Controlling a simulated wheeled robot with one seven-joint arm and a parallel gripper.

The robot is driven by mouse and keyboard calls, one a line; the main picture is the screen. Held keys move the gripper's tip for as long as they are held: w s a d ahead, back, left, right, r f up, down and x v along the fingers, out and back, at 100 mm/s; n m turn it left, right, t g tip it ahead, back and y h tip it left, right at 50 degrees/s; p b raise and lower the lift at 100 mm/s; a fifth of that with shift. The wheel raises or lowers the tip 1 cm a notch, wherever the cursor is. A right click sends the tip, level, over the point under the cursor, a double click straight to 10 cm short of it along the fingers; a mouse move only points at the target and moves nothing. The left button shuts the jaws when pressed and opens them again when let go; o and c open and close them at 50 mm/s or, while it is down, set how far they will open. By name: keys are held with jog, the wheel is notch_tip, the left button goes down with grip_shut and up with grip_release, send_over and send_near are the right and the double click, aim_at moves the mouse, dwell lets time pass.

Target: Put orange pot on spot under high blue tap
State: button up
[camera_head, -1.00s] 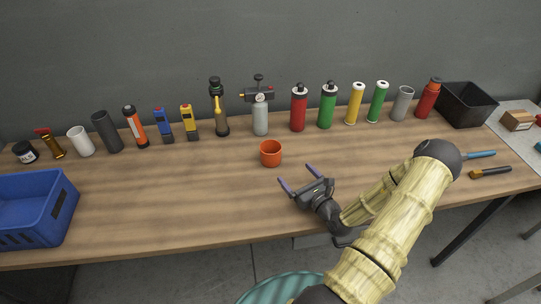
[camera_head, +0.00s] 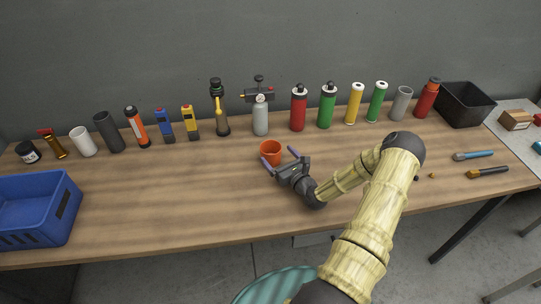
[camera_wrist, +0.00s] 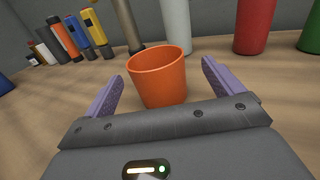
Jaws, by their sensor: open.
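The orange pot (camera_head: 271,147) stands upright on the wooden table, in front of the row of cylinders. In the wrist view the pot (camera_wrist: 160,82) sits between the two purple fingers, with gaps on both sides. My gripper (camera_head: 279,157) is open, low over the table, with its fingers reaching around the near part of the pot. No high blue tap or marked spot can be made out in these views.
Behind the pot stand a grey bottle (camera_head: 260,118), a red cylinder (camera_head: 298,112) and several other upright items along the wall. A blue crate (camera_head: 38,208) is at left, a black bin (camera_head: 465,105) at right. The table left of the pot is clear.

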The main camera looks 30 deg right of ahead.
aim_at(266, 143)
jog(key=w, duration=0.1)
jog(key=w+p, duration=0.1)
jog(key=w, duration=0.1)
jog(key=w+a, duration=0.1)
jog(key=shift+w+r, duration=0.15)
jog(key=shift+r, duration=0.1)
jog(key=shift+w+f, duration=0.1)
jog(key=shift+w, duration=0.25)
jog(key=shift+s, duration=0.1)
jog(key=c, duration=1.2)
notch_tip(266, 143, up, 10)
jog(key=shift+b, duration=0.35)
